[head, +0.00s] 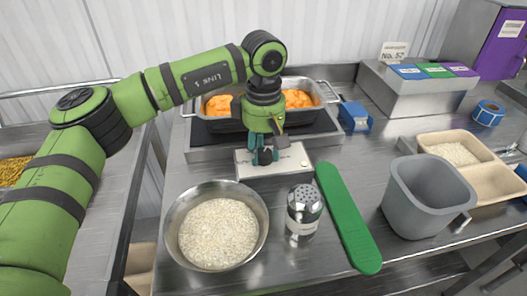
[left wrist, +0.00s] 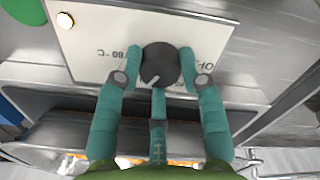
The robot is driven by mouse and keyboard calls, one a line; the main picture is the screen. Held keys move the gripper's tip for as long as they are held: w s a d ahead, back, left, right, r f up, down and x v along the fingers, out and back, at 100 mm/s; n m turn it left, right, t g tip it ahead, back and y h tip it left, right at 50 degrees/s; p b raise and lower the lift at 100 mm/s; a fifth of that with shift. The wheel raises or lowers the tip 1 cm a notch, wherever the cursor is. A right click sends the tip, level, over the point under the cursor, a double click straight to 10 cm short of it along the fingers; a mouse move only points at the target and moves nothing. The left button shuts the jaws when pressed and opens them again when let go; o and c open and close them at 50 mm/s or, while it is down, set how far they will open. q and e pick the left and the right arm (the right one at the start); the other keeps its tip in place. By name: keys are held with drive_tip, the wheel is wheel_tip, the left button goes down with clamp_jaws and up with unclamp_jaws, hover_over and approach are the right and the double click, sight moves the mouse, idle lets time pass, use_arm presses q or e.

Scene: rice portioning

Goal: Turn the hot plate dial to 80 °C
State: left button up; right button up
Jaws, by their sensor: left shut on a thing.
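The hot plate (head: 205,152) has a white control panel (head: 290,162) on its front with a dark round dial (head: 264,157). My left gripper (head: 263,150) reaches down from above, its teal fingers closed around the dial. In the left wrist view, the fingers (left wrist: 160,75) sit on either side of the dial (left wrist: 158,60), with a third finger below it. The dial's white mark points down and slightly left in that picture. An "80 °C" label shows left of the dial and "OFF" to its right; another label below is partly hidden. My right gripper is not in view.
A pan of orange food (head: 332,97) sits on the hot plate. A grey bin (head: 425,200) and a beige tray (head: 490,180) stand right.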

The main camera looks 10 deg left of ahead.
sight(264, 153)
use_arm(q)
drive_tip(key=m, duration=0.5)
drive_tip(key=shift+s+f+m+b, duration=0.2)
drive_tip(key=shift+f+m+b, duration=0.1)
drive_tip(key=shift+b, duration=0.1)
drive_tip(key=m, duration=0.6)
idle(0.3)
drive_tip(key=o, duration=1.2)
drive_tip(key=shift+c, duration=0.2)
drive_tip(key=shift+w+r, duration=0.1)
drive_tip(key=shift+r, duration=0.05)
wheel_tip(264, 153, up, 12)
